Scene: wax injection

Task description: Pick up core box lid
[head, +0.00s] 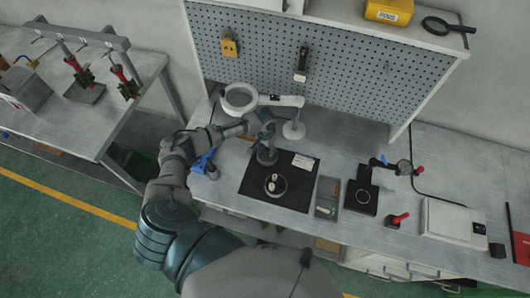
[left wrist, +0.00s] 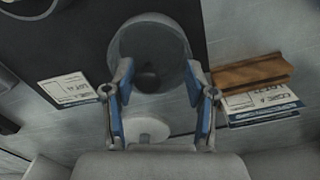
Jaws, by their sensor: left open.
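The core box lid is the round grey piece with a dark knob (left wrist: 150,48); in the head view the lid (head: 267,157) sits at the back left of the black mat (head: 250,186). My left gripper (head: 265,141) is just above it, pointing down. In the left wrist view my open left gripper (left wrist: 160,75) has one blue-padded finger on each side of the knob. I cannot tell whether the fingers touch the lid. The open round core box (head: 275,186), with pale pieces inside, stands on the mat in front of the lid. My right gripper is not in view.
A magnifier lamp (head: 293,130) stands behind the mat. A white card (head: 303,162) lies on the mat. A brown block (left wrist: 250,72) with printed cards lies beside the gripper. A blue tool (head: 204,164) is left of the mat, a grey tray (head: 327,197) right of it.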

